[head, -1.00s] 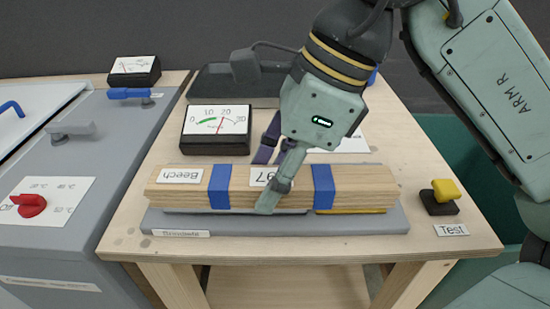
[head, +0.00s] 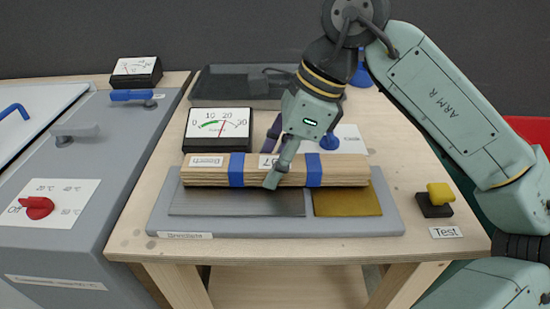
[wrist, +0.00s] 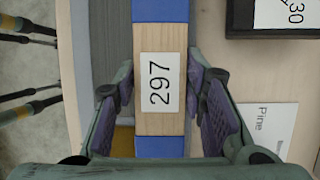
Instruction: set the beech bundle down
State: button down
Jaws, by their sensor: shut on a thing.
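The beech bundle (head: 345,170) is a stack of pale wood strips with two blue bands, a "Beech" label and a "297" label. My gripper (head: 275,172) is shut on its middle, one finger in front and the other behind. In the wrist view the purple-padded fingers stand on both sides of the bundle (wrist: 176,122). The bundle lies level over the back part of a grey board (head: 385,217) that carries a silver plate (head: 240,204) and a gold plate (head: 347,203). I cannot tell whether its underside touches the board.
A dial gauge (head: 218,130) stands behind the bundle at left. A "Pine" card (wrist: 272,130) lies behind it. A yellow-topped block (head: 438,198) and a "Test" label (head: 446,232) are at the right. A grey cabinet with a red knob (head: 37,207) stands at left.

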jog(key=shift+f, duration=0.2)
jog(key=c, duration=1)
grip_release()
jog(key=shift+r, duration=0.15)
jog(key=shift+r, duration=0.25)
jog(key=v, duration=1.1)
jog(key=shift+d+r, duration=0.15)
jog(key=shift+r, duration=0.2)
